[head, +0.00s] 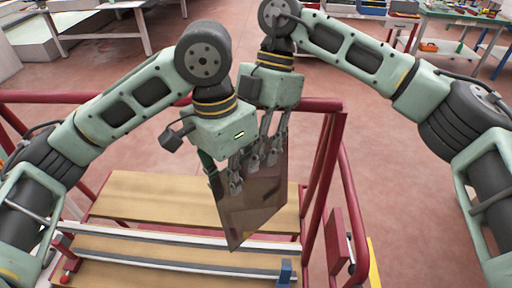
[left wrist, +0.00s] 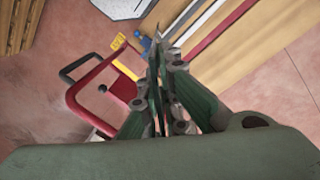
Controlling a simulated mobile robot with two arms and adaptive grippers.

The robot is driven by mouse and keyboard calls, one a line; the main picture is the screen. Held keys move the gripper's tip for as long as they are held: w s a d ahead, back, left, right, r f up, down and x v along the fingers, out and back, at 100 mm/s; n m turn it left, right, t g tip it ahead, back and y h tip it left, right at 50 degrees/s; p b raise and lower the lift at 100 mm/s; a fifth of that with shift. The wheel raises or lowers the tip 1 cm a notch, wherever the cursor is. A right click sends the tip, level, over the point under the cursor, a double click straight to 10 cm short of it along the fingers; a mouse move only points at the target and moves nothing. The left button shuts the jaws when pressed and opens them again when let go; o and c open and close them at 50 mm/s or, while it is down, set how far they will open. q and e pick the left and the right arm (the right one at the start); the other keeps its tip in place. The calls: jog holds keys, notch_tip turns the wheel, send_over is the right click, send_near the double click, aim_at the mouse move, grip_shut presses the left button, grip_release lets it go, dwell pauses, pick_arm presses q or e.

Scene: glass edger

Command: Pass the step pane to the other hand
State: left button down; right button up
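The step pane (head: 252,212) is a thin, brownish, see-through sheet hanging tilted in the head view, above the wooden-topped cart. My left gripper (head: 236,184) is at its upper left part, with the fingers pointing down. In the left wrist view the left fingers (left wrist: 160,100) come together on the pane, seen almost edge-on as a thin sliver (left wrist: 154,65). My right gripper (head: 264,160) is just behind and to the right, its fingers reaching the pane's upper edge. The left hand partly covers them, and their closure on the glass is unclear.
Below the pane is a cart with wooden boards (head: 150,200), pale rails and a red tube frame (head: 345,190). A blue block (head: 286,272) sits on the front rail. Work tables (head: 470,20) stand at the back. Open red floor lies right of the cart.

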pick_arm(q)
jog(key=shift+r, duration=0.1)
pick_arm(e)
grip_shut()
pick_arm(q)
jog(key=shift+s+d, duration=0.15)
pick_arm(e)
jog(key=shift+w+a+r, duration=0.1)
pick_arm(q)
jog(key=c, duration=1.9)
grip_release()
jog(key=shift+o, duration=0.2)
